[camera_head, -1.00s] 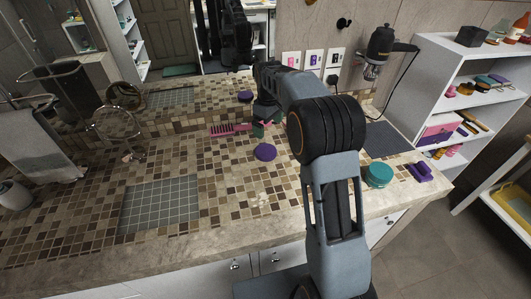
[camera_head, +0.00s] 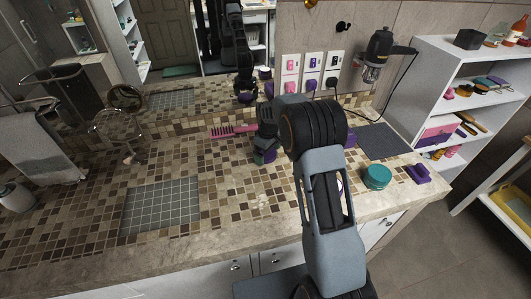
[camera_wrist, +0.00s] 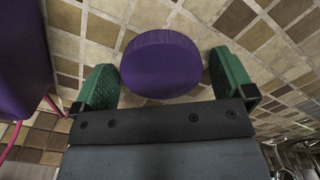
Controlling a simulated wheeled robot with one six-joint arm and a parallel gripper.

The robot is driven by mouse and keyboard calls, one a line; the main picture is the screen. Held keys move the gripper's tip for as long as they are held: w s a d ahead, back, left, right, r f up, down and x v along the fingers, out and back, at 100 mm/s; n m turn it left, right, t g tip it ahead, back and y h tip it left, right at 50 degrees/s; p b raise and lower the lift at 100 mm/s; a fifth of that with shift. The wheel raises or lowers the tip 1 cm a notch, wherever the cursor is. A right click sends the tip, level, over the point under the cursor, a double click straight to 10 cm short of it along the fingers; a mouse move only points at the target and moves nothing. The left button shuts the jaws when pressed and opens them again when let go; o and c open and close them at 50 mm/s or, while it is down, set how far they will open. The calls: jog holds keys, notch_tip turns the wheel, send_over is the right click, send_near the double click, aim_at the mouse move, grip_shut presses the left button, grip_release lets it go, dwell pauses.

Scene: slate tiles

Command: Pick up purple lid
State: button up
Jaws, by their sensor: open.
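The round, flat-topped purple lid (camera_wrist: 160,68) shows in the wrist view between the two green fingertips of my gripper (camera_wrist: 161,80). There is a gap on each side of it, and the fingers are apart and not closed on it. In the head view my gripper (camera_head: 263,157) is down at the tiled counter over the lid (camera_head: 270,156), which is mostly hidden by the gripper and arm.
A pink comb (camera_head: 230,130) lies behind my gripper. A large purple object (camera_wrist: 18,60) is close at left in the wrist view. A teal jar (camera_head: 377,177) and purple item (camera_head: 418,174) stand right. A grey-green grid mat (camera_head: 160,205) lies left.

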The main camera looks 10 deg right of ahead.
jog(key=shift+f, duration=0.2)
jog(key=shift+c, duration=0.3)
jog(key=c, duration=0.7)
jog(key=shift+r, duration=0.1)
